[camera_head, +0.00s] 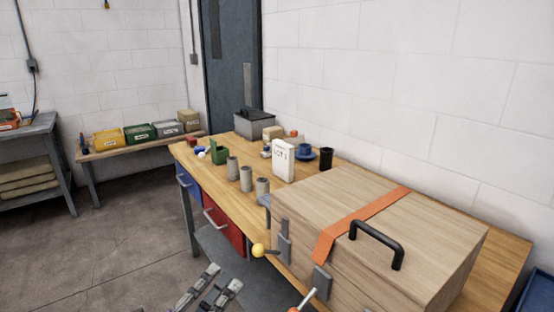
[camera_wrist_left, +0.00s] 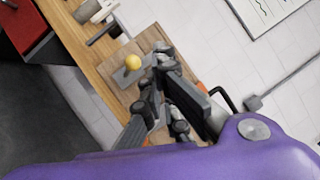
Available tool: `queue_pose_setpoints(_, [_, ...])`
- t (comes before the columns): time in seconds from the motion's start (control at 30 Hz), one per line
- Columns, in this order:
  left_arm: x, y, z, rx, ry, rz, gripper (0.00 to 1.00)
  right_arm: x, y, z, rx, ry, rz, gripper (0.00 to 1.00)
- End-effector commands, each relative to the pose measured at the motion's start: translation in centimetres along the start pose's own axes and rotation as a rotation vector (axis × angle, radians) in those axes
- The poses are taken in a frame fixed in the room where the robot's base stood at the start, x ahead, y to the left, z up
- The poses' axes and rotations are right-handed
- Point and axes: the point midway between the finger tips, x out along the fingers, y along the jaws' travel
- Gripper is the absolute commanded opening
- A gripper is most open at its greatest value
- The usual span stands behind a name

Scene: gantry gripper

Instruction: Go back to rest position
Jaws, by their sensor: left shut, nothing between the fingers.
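My left gripper (camera_head: 224,279) shows at the bottom edge of the head view, low in front of the workbench, partly cut off by the frame. In the left wrist view my left gripper (camera_wrist_left: 160,52) is shut with nothing held. It is clear of the wooden case (camera_head: 300,215), which has an orange strap and a black handle. A yellow ball knob (camera_head: 258,250) on the front of the case also shows close to the fingers in the left wrist view (camera_wrist_left: 133,61).
The workbench (camera_head: 505,275) carries grey cylinders (camera_head: 247,179), a white box (camera_head: 283,160), a blue cup (camera_head: 305,150) and a grey bin (camera_head: 254,125). A red drawer (camera_head: 222,225) faces the open floor (camera_head: 110,255). A shelf with colored boxes (camera_head: 140,132) stands at the back left.

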Motion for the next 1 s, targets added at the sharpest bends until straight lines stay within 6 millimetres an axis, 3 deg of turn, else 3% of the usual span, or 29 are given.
queue_pose_setpoints(0.07, [-2.9,3.8,1.4,-0.372,-0.155,0.111,0.00,-0.4,-0.1,-0.9,0.003,0.008,-0.003,0.40])
queue_pose_setpoints(0.17, [-8.0,9.6,1.2,-0.808,-0.363,0.249,0.00,-0.8,-0.4,-1.4,0.007,0.010,-0.008,0.40])
queue_pose_setpoints(0.3, [-16.1,15.8,-2.2,-1.270,-0.635,0.410,0.00,-1.6,-0.8,-2.2,0.010,0.017,-0.017,0.40])
queue_pose_setpoints(0.4, [-22.0,18.5,-6.1,-1.531,-0.821,0.506,0.00,-1.9,-1.1,-2.9,0.008,0.026,-0.023,0.40])
queue_pose_setpoints(0.5, [-27.3,19.6,-10.2,-1.722,-0.979,0.580,0.00,-2.2,-1.1,-3.9,0.005,0.038,-0.025,0.40])
queue_pose_setpoints(0.6, [-31.6,19.5,-13.4,-1.824,-1.087,0.627,0.00,-2.5,-0.9,-5.1,0.001,0.056,-0.025,0.40])
queue_pose_setpoints(0.7, [-34.5,18.9,-15.2,-1.850,-1.150,0.649,0.00,-2.8,-0.8,-6.0,-0.002,0.070,-0.024,0.40])
queue_pose_setpoints(0.83, [-36.3,18.6,-16.0,-1.851,-1.182,0.665,0.00,-3.0,-0.8,-6.0,-0.001,0.072,-0.022,0.40])
queue_pose_setpoints(1.0, [-36.6,18.7,-16.1,-1.847,-1.185,0.671,0.00,-3.1,-0.7,-5.4,0.002,0.061,-0.021,0.40])
